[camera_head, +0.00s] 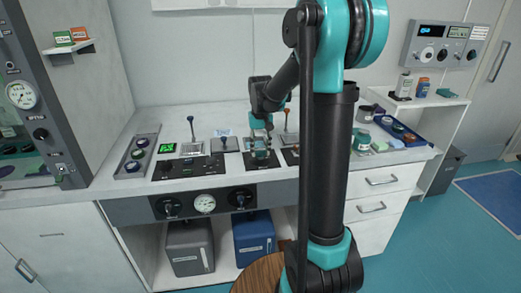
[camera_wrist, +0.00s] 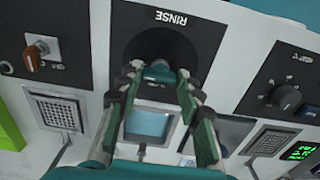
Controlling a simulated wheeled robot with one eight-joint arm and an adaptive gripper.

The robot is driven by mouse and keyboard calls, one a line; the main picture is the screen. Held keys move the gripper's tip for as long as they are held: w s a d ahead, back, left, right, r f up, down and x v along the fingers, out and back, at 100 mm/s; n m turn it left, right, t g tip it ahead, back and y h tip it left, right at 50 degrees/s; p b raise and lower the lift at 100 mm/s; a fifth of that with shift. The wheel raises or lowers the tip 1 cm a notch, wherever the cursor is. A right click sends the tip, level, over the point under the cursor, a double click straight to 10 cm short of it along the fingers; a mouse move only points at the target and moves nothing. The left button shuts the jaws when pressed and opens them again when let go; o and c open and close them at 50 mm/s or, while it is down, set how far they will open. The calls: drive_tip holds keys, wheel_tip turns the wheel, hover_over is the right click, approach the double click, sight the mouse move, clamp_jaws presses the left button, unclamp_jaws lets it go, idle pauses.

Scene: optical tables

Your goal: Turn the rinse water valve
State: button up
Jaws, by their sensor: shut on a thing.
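In the wrist view, this panel carries the upside-down word RINSE (camera_wrist: 175,18).
An orange knob (camera_wrist: 34,60) and a black knob (camera_wrist: 287,98) sit on panels on either side in the wrist view. A gauge (camera_head: 205,203) is on the bench front. Upright levers (camera_head: 191,128) stand near my gripper. A blue tray (camera_head: 398,132) lies at right.

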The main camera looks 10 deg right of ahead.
drive_tip(key=o, duration=1.2)
drive_tip(key=shift+c, duration=0.2)
wheel_tip(320, 180, up, 12)
drive_tip(key=s+d+f+t, duration=0.1)
drive_tip(key=s+f+t, duration=0.1)
drive_tip(key=s+f, duration=0.8)
drive_tip(key=s+d+f+t, duration=0.2)
drive_tip(key=s+f, duration=0.8)
drive_tip(key=s, duration=0.3)
drive_tip(key=shift+s+d, duration=0.3)
